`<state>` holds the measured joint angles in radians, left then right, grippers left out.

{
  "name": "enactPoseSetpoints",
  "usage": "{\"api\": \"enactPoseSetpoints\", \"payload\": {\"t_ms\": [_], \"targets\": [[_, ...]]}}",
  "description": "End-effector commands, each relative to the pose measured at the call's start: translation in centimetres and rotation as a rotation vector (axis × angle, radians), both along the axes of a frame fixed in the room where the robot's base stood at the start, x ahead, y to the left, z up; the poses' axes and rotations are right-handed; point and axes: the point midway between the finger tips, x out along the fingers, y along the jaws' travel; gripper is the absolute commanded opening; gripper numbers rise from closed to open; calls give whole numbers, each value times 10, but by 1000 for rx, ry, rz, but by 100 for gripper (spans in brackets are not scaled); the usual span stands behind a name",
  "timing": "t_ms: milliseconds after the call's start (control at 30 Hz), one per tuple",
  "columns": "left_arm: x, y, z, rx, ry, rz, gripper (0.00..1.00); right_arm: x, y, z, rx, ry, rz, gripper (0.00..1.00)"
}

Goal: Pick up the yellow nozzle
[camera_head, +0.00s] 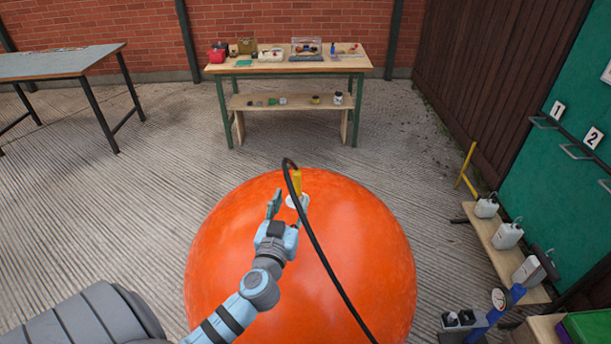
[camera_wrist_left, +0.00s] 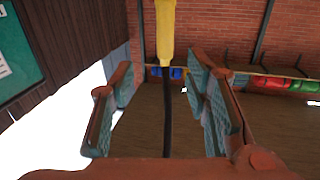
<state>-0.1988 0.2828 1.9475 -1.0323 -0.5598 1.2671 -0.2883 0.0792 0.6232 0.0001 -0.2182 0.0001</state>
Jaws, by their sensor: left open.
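The yellow nozzle (camera_head: 297,181) stands upright at the top of a big orange ball (camera_head: 350,250), on or just behind a white round piece (camera_head: 293,202). A black hose (camera_head: 318,240) arches from the nozzle's top and runs down in front of the ball. My left gripper (camera_head: 288,200) is open close to the nozzle, in front of it in the head view. In the left wrist view the nozzle (camera_wrist_left: 166,30) shows at top centre, and its hose (camera_wrist_left: 167,120) runs between the open fingers (camera_wrist_left: 160,82). I cannot tell whether they touch. My right gripper is not in view.
A wooden workbench (camera_head: 290,66) with small items stands at the back. A grey-topped table (camera_head: 60,62) is at the left. A low shelf with white jugs (camera_head: 507,236) lies along the right, beside a green board (camera_head: 565,160).

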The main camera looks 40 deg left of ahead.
Motion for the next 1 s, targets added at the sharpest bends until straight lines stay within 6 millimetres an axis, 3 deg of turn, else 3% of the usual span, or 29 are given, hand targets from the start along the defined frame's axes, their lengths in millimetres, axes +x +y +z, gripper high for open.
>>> {"api": "enactPoseSetpoints", "payload": {"t_ms": [133,300,500,600,800,1000], "targets": [[39,15,1,0,1,-3,43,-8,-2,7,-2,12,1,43],[61,26,-2,0,2,-3,43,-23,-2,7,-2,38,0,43],[93,46,-9,0,3,0,43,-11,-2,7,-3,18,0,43],[102,51,-9,-2,4,1,43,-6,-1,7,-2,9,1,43],[103,51,-9,-2,4,0,43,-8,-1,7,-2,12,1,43],[103,51,-9,-2,4,1,11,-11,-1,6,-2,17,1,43]]}}
